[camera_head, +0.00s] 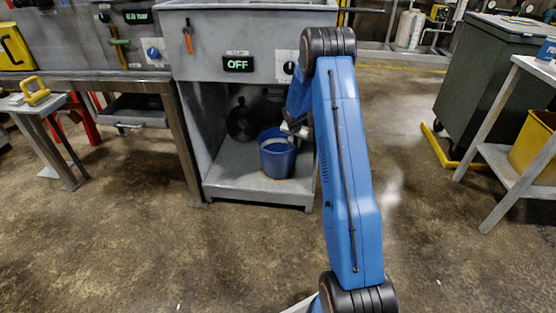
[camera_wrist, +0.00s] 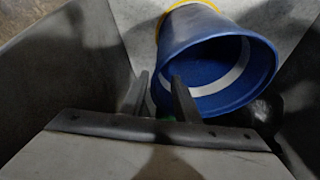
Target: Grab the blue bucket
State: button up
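The blue bucket (camera_head: 277,160) stands upright on the low grey shelf under the compactor panel. A light band shows inside it, and yellow shows at its base. It also shows in the wrist view (camera_wrist: 190,38), with its mouth facing the camera. My gripper (camera_head: 294,130) is at the bucket's upper right rim in the head view, partly hidden by my arm. In the wrist view my gripper (camera_wrist: 159,76) has its two fingers apart. The right finger overlaps the bucket's mouth and the left finger lies outside the rim. Contact cannot be told.
The shelf (camera_head: 230,182) is enclosed by a side wall (camera_head: 195,125) and the panel with an OFF display (camera_head: 238,64) above. A dark round object (camera_head: 241,122) is behind the bucket. A table (camera_head: 110,76) stands left, a green bin (camera_head: 490,75) right. Open floor lies in front.

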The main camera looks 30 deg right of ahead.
jog(key=x, duration=1)
jog(key=shift+s+d+f, duration=0.1)
jog(key=shift+d+f, duration=0.1)
jog(key=shift+f, duration=0.2)
jog(key=shift+c, duration=0.5)
grip_shut()
dwell(0.6)
